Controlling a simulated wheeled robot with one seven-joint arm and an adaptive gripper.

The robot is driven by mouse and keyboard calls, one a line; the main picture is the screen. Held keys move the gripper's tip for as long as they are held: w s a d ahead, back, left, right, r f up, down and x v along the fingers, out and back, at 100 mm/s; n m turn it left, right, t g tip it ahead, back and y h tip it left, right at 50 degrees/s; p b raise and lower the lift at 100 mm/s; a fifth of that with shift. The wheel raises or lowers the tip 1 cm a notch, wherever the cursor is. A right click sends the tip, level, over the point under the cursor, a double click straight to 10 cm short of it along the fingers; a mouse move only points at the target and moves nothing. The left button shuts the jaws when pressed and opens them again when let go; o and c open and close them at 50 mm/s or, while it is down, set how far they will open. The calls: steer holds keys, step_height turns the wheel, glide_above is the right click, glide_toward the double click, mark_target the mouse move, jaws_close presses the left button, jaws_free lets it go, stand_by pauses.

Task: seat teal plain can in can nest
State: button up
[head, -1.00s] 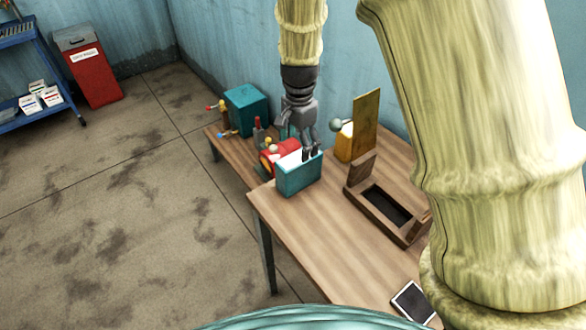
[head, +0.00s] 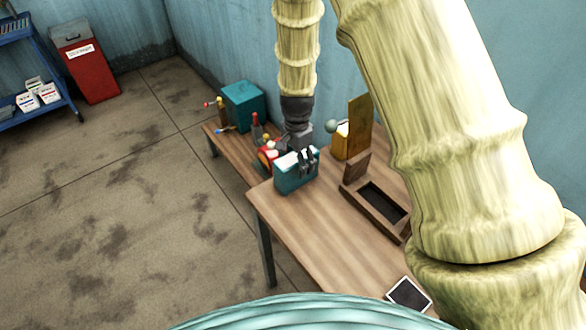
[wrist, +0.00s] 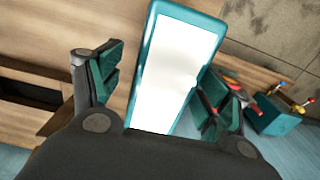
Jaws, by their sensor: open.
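The teal plain can (head: 291,184), a boxy block with a white top, stands upright at the left back corner of the wooden table. My gripper (head: 306,160) is open, pointing down at the can, with its fingers over the can's top area. In the wrist view the can's white top (wrist: 178,65) lies between the spread fingers of my gripper (wrist: 160,82), with a visible gap on the left side. Contact on the right cannot be told. The can nest (head: 364,207), a wooden frame with a dark recess, lies to the right on the same table; its right end is hidden behind my arm.
A yellow container with an upright panel (head: 358,125) stands behind the nest. A tablet (head: 409,294) lies at the table's front edge. A low bench behind holds a teal box (head: 243,105), small bottles and a red item (head: 267,155). The table's middle front is clear.

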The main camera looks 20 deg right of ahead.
steer(key=shift+d+f, duration=0.15)
steer(key=c, duration=1.7)
